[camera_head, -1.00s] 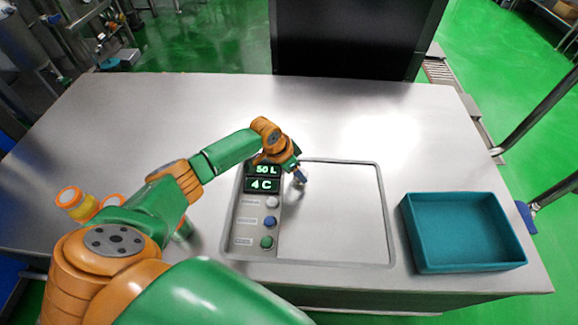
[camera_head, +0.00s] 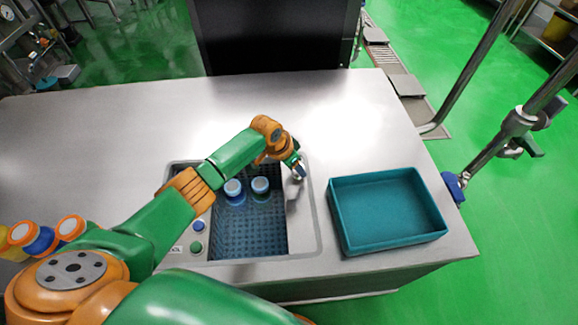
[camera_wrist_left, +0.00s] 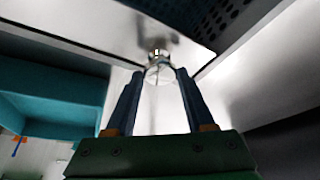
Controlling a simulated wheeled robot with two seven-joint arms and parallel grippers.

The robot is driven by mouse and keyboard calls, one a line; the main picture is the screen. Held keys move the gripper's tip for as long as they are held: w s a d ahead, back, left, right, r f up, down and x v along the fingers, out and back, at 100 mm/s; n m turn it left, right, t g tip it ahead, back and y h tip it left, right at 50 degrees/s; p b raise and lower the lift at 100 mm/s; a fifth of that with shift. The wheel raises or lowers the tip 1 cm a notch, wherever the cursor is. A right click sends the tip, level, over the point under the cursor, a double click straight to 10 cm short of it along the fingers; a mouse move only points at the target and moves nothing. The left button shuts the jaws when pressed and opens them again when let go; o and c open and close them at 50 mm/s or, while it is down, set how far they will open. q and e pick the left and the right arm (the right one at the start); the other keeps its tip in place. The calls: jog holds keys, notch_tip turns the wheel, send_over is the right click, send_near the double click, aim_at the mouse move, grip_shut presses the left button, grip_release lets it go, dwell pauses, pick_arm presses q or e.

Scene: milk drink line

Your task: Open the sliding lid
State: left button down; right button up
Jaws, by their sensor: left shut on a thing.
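The sliding lid (camera_head: 301,225) is a plain metal plate at the right side of the sunken compartment in the head view. A round knob (camera_wrist_left: 159,72) stands on it. My left gripper (camera_head: 299,174) is shut on this knob, with one finger at each side of it in the wrist view (camera_wrist_left: 160,75). To the left of the lid, the compartment (camera_head: 240,243) lies open and shows a dark blue perforated floor. My left forearm hides part of the control panel. My right gripper is not in view.
An empty teal bin (camera_head: 388,243) stands on the metal counter (camera_head: 110,130) to the right of the compartment. A green button (camera_head: 196,246) shows on the panel. The counter's back half is clear.

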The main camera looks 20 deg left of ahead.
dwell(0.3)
pick_arm(q)
jog(key=shift+c, duration=1.3)
grip_release()
jog(key=p+v, duration=0.2)
jog(key=v, duration=0.5)
jog(key=shift+w, duration=0.1)
